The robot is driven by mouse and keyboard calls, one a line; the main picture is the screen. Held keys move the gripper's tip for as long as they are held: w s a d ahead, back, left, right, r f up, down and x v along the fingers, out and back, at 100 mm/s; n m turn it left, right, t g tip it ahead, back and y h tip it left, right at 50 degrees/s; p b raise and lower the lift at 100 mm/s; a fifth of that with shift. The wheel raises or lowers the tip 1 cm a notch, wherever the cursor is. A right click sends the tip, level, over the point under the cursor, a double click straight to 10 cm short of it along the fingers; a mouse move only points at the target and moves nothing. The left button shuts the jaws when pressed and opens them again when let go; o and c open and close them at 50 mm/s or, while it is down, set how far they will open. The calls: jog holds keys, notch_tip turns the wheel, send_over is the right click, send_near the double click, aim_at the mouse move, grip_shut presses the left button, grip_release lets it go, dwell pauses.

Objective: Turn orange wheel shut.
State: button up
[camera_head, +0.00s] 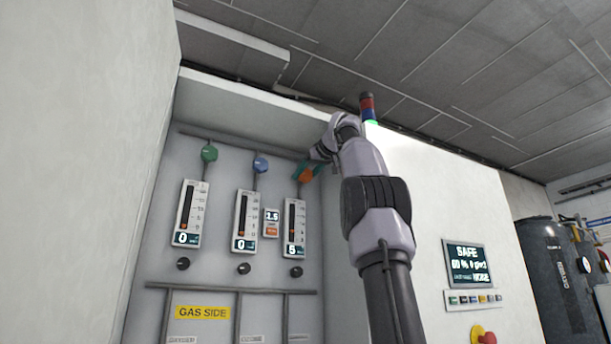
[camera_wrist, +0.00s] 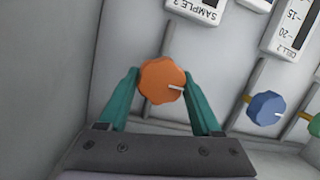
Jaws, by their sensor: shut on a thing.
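The orange wheel (camera_wrist: 160,82) is a lobed knob with a white pointer line, mounted on the panel. In the wrist view my gripper (camera_wrist: 162,84) has its two teal fingers on either side of the wheel, shut on it. The white line points to the right in that view. In the head view my gripper (camera_head: 303,174) is at the upper right of the panel, and a bit of the orange wheel (camera_head: 307,175) shows beside the teal fingers. The rest of the wheel is hidden by my gripper and arm there.
A blue wheel (camera_head: 260,164) and a green wheel (camera_head: 209,153) sit left of my gripper. Three flow gauges hang below; the right gauge (camera_head: 295,227) reads what looks like 5, the others 0. A screen (camera_head: 468,264) reads SAFE. A side wall (camera_head: 90,150) stands at left.

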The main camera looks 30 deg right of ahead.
jog(key=shift+f, duration=0.1)
dwell(0.3)
jog(key=o, duration=1.4)
jog(key=shift+c, duration=0.2)
jog(key=a+v, duration=0.1)
jog(key=v, duration=0.9)
jog(key=shift+s+d, duration=0.35)
jog(key=shift+d, duration=0.1)
